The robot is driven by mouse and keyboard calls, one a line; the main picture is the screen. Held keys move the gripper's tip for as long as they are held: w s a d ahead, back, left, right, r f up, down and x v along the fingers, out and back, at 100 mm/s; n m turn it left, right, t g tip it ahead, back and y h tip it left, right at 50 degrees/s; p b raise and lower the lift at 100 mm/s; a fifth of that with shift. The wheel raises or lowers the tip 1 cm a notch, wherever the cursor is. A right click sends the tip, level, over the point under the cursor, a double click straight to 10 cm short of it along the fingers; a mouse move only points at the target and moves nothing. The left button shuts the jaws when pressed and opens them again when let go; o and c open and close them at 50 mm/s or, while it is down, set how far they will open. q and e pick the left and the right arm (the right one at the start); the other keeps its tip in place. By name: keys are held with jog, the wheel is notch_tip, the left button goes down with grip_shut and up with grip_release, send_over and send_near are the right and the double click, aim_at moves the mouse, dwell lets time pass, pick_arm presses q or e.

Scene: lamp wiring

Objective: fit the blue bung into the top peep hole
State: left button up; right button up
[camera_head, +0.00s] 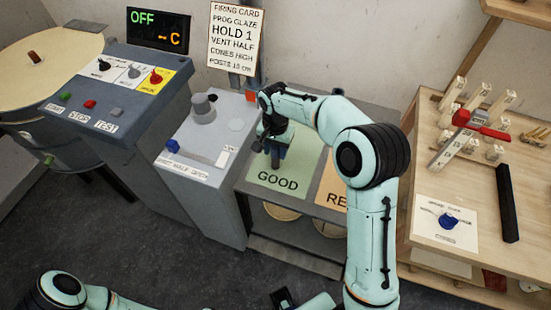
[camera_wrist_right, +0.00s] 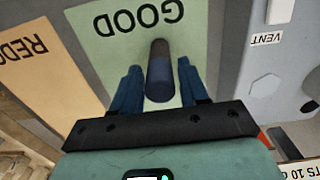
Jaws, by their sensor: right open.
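A small blue piece (camera_head: 448,221), which looks like the blue bung, lies on a white printed card on the right-hand table in the head view. My right gripper (camera_head: 275,158) points down over the green GOOD mat (camera_head: 296,190), well left of that piece. In the wrist view its blue fingers (camera_wrist_right: 159,72) are apart. A dark cylinder (camera_wrist_right: 160,80), brownish at one end and blue-grey at the other, shows between them; I cannot tell whether they touch it. The round kiln (camera_head: 75,50) stands at the far left. I cannot make out its top peep hole. My left gripper is not clearly visible.
A grey box (camera_head: 200,165) with a blue block (camera_head: 172,146) and a grey knob stands left of the mat. A control panel (camera_head: 125,85) is beside the kiln. The right table holds a black bar (camera_head: 507,203), cream posts and a red-handled tool (camera_head: 480,124).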

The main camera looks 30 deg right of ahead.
jog(key=c, duration=0.8)
jog(key=shift+o, duration=0.2)
jog(key=shift+r+p, duration=1.35)
jog(key=shift+r, duration=1.1)
jog(key=shift+r+p, duration=1.05)
jog(key=shift+r, duration=1.05)
pick_arm(q)
jog(key=w+r, duration=0.4)
jog(key=r, duration=0.2)
pick_arm(e)
jog(key=shift+f, duration=0.1)
